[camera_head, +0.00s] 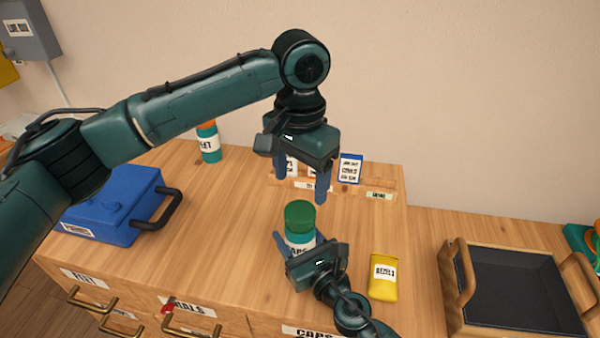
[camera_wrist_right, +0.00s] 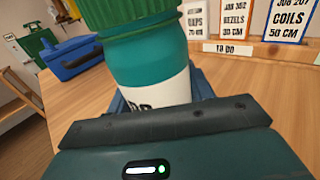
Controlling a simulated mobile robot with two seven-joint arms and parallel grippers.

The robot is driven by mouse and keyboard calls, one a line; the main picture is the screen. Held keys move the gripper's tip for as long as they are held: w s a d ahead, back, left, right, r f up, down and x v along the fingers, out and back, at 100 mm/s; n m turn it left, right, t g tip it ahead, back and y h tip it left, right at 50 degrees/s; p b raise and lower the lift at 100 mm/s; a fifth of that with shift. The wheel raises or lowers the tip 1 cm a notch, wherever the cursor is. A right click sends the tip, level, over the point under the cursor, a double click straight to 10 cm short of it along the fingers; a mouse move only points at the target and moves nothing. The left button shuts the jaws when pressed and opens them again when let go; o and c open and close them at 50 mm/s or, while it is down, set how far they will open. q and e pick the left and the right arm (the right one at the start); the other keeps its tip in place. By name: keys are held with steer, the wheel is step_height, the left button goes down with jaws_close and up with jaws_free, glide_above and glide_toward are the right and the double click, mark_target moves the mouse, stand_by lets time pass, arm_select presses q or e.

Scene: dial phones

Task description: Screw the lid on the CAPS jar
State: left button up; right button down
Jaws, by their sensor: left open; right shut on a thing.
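The CAPS jar (camera_head: 301,241) is teal with a white label and stands upright on the wooden worktop. A green ribbed lid (camera_head: 299,213) sits on its top; I cannot tell how tightly. The jar (camera_wrist_right: 148,70) and lid (camera_wrist_right: 125,10) also fill the middle of the right wrist view. My right gripper (camera_head: 300,245) is shut on the jar's lower body from the front. My left gripper (camera_head: 301,190) is open and empty, pointing down above the lid, with its fingers apart and clear of it.
A yellow packet (camera_head: 383,277) lies right of the jar. A blue case (camera_head: 112,207) stands at the left, and a teal bottle with an orange top (camera_head: 208,142) at the back. Job cards (camera_head: 350,168) stand behind the jar. A dark tray (camera_head: 515,290) sits at the right.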

mark_target(300, 210)
arm_select(q)
steer(key=n, duration=0.6)
steer(key=shift+r, duration=0.15)
steer(key=shift+f, duration=4)
steer(key=shift+c, duration=0.3)
steer(key=c, duration=1)
steer(key=shift+o, duration=0.2)
steer(key=m, duration=0.5)
steer(key=shift+m, duration=0.4)
steer(key=m, duration=0.6)
steer(key=o, duration=1.2)
